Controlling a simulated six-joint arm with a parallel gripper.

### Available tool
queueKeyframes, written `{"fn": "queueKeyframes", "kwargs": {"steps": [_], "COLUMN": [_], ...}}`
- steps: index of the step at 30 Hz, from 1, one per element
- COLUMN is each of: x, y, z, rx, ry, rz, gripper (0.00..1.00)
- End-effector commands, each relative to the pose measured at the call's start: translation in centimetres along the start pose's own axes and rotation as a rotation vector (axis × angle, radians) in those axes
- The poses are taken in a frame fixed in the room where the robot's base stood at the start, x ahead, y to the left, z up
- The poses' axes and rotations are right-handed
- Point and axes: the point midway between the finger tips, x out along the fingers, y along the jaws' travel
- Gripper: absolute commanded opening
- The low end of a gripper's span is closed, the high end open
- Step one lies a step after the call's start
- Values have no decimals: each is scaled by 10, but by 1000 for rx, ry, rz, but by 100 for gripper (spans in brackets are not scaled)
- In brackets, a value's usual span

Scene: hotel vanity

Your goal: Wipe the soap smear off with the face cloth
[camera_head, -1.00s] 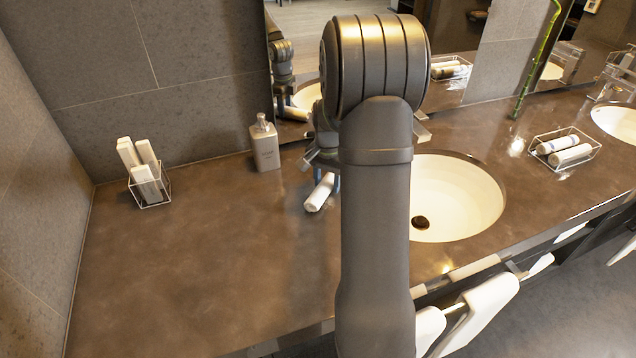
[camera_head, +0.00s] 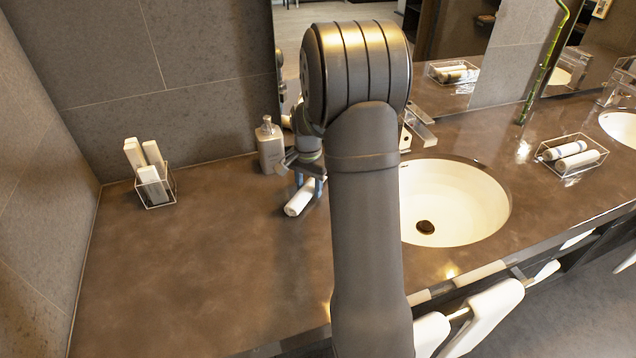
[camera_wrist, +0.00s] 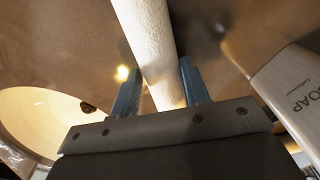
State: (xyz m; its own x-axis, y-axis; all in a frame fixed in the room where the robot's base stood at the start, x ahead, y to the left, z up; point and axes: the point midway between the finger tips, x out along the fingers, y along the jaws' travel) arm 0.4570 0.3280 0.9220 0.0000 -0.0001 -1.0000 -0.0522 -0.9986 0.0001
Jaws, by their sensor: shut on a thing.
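The face cloth (camera_head: 299,198) is a white roll, held at a slant over the counter left of the sink. My gripper (camera_head: 312,176) is shut on it, just right of the soap dispenser, partly behind my arm. In the wrist view the cloth (camera_wrist: 150,40) runs between the two blue fingers of my gripper (camera_wrist: 160,88). I cannot tell whether the cloth touches the counter. I cannot make out the soap smear in either view.
The grey soap dispenser (camera_head: 270,150) stands close left of my gripper, and at right in the wrist view (camera_wrist: 297,92). A wire holder (camera_head: 153,190) with white items stands further left. A white sink (camera_head: 455,205) lies right. The left counter (camera_head: 190,270) is clear.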

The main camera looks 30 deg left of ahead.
Motion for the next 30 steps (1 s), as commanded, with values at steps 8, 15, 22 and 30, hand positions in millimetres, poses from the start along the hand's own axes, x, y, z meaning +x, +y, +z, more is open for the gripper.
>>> {"fn": "queueKeyframes", "kwargs": {"steps": [8, 15, 22, 30], "x": [-30, -52, -72, -81], "y": [-2, -2, -2, -1], "z": [2, 2, 2, 2], "rx": [0, 0, 0, 0], "ry": [1, 2, 2, 0], "rz": [-1, -2, -1, 0], "gripper": [21, 21, 21, 21]}}
